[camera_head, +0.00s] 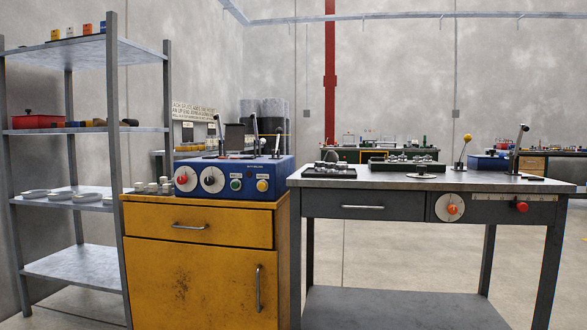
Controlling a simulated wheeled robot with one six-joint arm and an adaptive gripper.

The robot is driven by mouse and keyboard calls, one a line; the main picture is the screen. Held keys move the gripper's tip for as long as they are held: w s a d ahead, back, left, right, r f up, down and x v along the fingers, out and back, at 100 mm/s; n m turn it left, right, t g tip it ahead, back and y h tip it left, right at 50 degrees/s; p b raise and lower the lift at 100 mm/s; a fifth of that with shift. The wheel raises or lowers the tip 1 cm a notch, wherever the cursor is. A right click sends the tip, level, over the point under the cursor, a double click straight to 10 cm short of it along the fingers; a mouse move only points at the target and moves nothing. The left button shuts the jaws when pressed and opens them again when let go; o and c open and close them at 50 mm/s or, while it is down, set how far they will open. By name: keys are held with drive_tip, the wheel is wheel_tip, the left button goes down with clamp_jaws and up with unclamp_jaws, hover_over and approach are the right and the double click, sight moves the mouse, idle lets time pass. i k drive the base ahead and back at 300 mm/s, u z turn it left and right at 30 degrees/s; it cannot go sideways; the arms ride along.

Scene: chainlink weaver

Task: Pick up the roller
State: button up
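I cannot tell for sure which thing is the roller. Several small pale cylinder-like pieces (153,187) stand on the left end of the yellow cabinet's top, left of a blue control box (232,177). Several small metal parts sit in a dark tray (352,172) and on a dark green fixture (403,165) on the grey workbench (474,183). They are too small to make out. My gripper is not in view.
A grey metal shelf rack (92,206) on the left holds a red box (38,121), pale discs (60,196) and small coloured items. The yellow cabinet (196,279) and workbench stand side by side. Levers (513,150) rise from the bench. Open floor shows beyond.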

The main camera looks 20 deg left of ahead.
sight(320, 166)
drive_tip(key=u, duration=0.65)
drive_tip(key=i, duration=0.7)
drive_tip(key=u, duration=0.55)
drive_tip(key=i, duration=0.7)
drive_tip(key=z, duration=0.35)
